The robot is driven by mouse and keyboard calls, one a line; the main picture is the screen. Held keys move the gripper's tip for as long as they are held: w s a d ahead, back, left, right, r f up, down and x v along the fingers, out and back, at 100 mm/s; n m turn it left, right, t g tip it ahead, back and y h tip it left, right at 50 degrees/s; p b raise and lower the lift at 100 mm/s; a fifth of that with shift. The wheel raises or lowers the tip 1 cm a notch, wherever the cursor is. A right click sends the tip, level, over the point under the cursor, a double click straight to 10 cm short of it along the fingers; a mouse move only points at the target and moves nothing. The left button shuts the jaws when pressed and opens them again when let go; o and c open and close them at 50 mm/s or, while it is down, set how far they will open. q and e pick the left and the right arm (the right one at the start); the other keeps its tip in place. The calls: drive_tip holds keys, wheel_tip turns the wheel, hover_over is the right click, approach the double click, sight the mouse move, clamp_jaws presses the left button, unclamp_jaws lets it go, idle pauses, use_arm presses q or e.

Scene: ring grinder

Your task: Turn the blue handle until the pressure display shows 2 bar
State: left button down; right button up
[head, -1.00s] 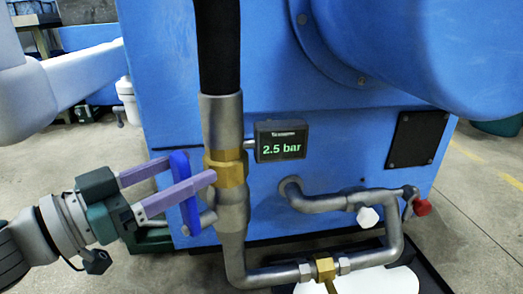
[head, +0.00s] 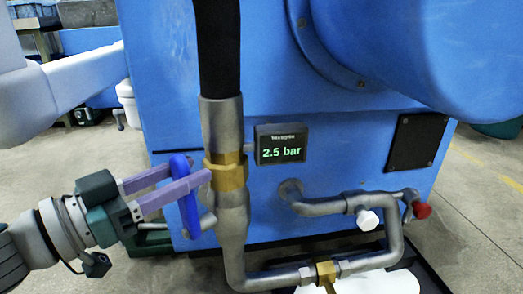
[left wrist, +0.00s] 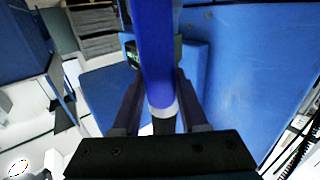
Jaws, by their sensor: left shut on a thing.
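The blue handle (head: 187,196) stands upright beside the brass valve (head: 228,172) on the vertical pipe in the head view. My left gripper (head: 196,188) is shut on the blue handle, its two purple fingers reaching in from the left. The handle also shows between the fingers in the left wrist view (left wrist: 153,55). The pressure display (head: 281,144), a dark box right of the valve, reads 2.5 bar in green. My right gripper is not in view.
The large blue machine (head: 300,200) stands right behind the pipes. A lower pipe branch has a white knob (head: 367,220) and a red knob (head: 422,210). A black hose (head: 217,50) runs up from the valve. Open floor (head: 480,230) lies at the right.

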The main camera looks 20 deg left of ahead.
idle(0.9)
use_arm(q)
drive_tip(key=shift+s+d+f+m+p, duration=0.2)
drive_tip(key=shift+s+d+m+p, duration=0.15)
drive_tip(key=shift+d+m, duration=0.45)
drive_tip(key=shift+s+d+f+m+p, duration=0.35)
drive_tip(key=shift+d+m, duration=0.3)
drive_tip(key=shift+m, duration=0.35)
drive_tip(key=shift+s+d+f+m+p, duration=0.1)
drive_tip(key=shift+s+d+m+p, duration=0.25)
drive_tip(key=shift+d+m, duration=0.45)
drive_tip(key=shift+a, duration=0.1)
drive_tip(key=shift+c, duration=2.2)
unclamp_jaws()
drive_tip(key=shift+r, duration=0.1)
drive_tip(key=p+v, duration=0.3)
drive_tip(key=v, duration=0.6)
drive_tip(key=shift+s, duration=0.4)
